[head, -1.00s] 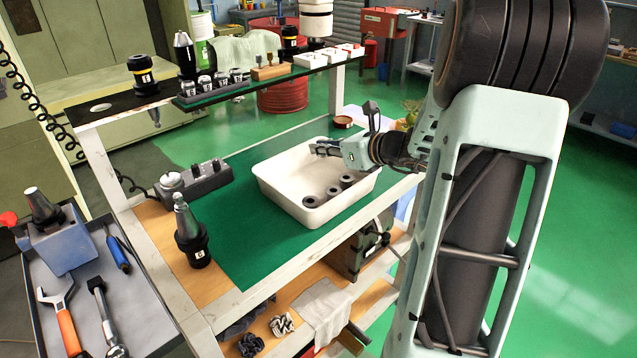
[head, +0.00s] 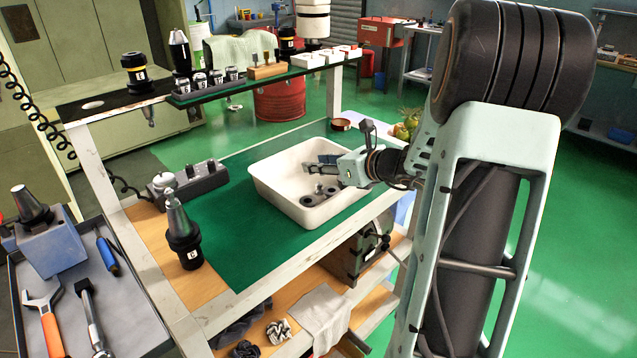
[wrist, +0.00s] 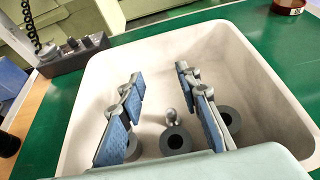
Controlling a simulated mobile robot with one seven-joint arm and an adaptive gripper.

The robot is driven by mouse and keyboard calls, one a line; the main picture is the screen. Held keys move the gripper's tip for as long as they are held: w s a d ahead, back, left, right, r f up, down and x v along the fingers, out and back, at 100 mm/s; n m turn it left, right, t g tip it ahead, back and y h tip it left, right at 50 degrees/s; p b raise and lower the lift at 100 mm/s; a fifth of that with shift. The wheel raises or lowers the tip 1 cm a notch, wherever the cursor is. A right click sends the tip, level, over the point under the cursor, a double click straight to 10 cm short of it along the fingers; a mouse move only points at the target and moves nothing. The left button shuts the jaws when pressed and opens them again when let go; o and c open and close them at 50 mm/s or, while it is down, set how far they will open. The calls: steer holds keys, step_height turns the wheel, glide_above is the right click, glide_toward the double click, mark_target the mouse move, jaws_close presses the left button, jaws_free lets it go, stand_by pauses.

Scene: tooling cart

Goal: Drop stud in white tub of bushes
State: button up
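The white tub (head: 285,207) stands on the green mat, and it fills most of the wrist view (wrist: 88,110). Several dark grey ring-shaped bushes (wrist: 175,140) lie on its floor; some also show in the head view (head: 307,201). A small grey metal stud with a rounded head (wrist: 171,116) shows in the tub next to the middle bush; whether it touches that bush is unclear. My gripper (wrist: 160,73) is inside the tub area, its blue-padded fingers apart on either side of the stud, with clear gaps. In the head view my gripper (head: 312,164) reaches in from the right.
A black tool holder (head: 184,245) and a grey switch box (head: 190,183) stand left of the tub. A raised shelf (head: 270,80) with tool holders and small trays runs behind. A small brown round tin (head: 341,124) sits beyond the tub. The mat's front left is clear.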

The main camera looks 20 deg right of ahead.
steer(key=v, duration=1.2)
